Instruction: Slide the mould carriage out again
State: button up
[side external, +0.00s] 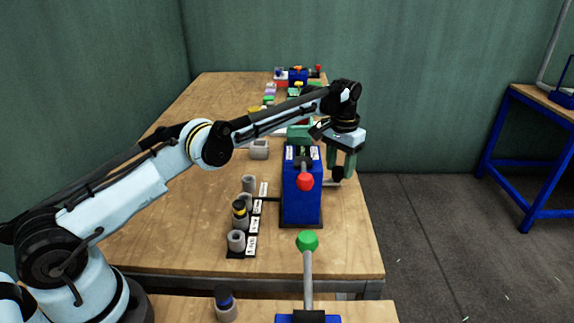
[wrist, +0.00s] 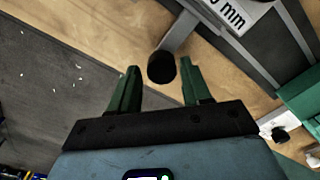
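The blue press (side external: 302,205) stands near the right edge of the table, with a red-knobbed lever (side external: 305,181) in front of it. A grey bar with a black knob (wrist: 161,68), apparently the mould carriage's handle, sticks out of its right side. The knob also shows in the side external view (side external: 338,174). My gripper (wrist: 160,68) points down over the handle, green fingers apart, one on each side of the knob with small gaps. In the side external view my gripper (side external: 342,173) is right of the press. The carriage body is mostly hidden.
Grey cylindrical moulds (side external: 236,241) stand in a labelled rack left of the press. A green-knobbed lever (side external: 308,242) rises in the foreground. A grey block (side external: 259,149) and other presses (side external: 297,76) are farther back. The floor right of the table is open.

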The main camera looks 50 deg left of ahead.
jog(key=shift+o, duration=0.7)
jog(key=shift+a, duration=0.1)
